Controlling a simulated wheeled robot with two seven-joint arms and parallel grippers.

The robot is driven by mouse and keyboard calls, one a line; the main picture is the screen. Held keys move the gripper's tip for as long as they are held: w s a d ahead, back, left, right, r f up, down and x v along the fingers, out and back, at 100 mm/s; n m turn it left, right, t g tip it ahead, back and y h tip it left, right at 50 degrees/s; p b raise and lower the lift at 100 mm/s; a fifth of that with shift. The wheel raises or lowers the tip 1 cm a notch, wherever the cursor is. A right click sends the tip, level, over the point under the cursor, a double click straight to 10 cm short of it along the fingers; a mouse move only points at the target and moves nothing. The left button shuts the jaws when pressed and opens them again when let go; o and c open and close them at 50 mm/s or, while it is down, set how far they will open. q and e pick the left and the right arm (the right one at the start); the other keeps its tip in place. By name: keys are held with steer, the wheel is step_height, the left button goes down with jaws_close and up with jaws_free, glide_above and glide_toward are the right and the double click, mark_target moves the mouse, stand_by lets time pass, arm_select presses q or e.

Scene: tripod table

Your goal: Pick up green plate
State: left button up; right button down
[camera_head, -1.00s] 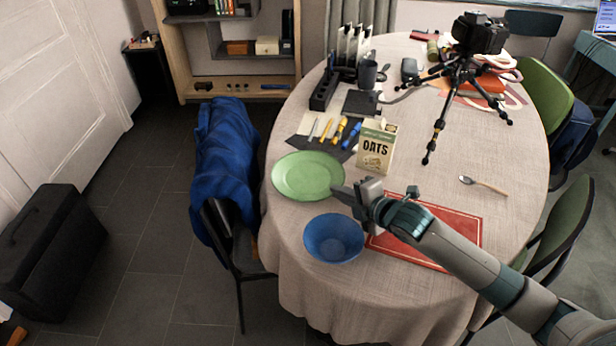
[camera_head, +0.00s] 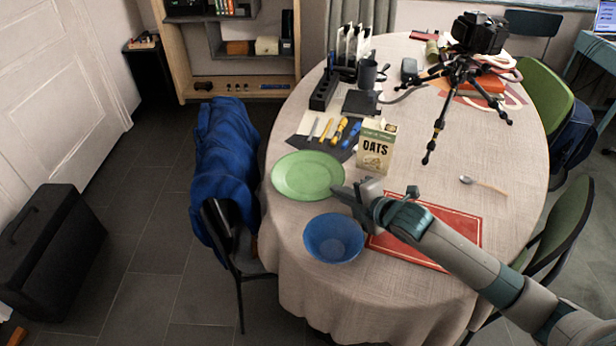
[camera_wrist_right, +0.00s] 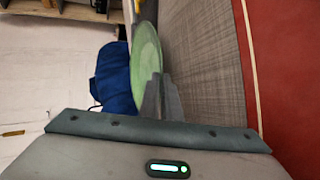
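The green plate (camera_head: 308,176) lies on the left side of the table, in front of the pens and left of the oats carton. It also shows in the right wrist view (camera_wrist_right: 146,55), seen nearly edge-on. My right gripper (camera_head: 338,191) is at the plate's near right rim. In the right wrist view its two fingers (camera_wrist_right: 163,92) are close together, with the plate's rim running between their tips, so it appears shut on the rim. The plate looks flat on the cloth, with no clear gap beneath it. My left gripper is not in view.
A blue bowl (camera_head: 333,238) stands just in front of the gripper. The oats carton (camera_head: 375,147) stands behind it. A red placemat (camera_head: 440,236) lies under my right forearm. A chair with a blue jacket (camera_head: 222,155) is against the table's left edge.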

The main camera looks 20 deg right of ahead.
steer(key=shift+r, duration=0.4)
step_height(320, 180, up, 3)
steer(key=shift+r, duration=0.1)
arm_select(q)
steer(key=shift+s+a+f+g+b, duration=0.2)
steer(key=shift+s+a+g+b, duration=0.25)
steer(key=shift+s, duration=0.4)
arm_select(e)
steer(key=r+v, duration=0.1)
steer(key=v, duration=1.2)
steer(key=shift+r, duration=0.3)
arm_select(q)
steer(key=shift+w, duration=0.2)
arm_select(e)
steer(key=shift+w, duration=0.1)
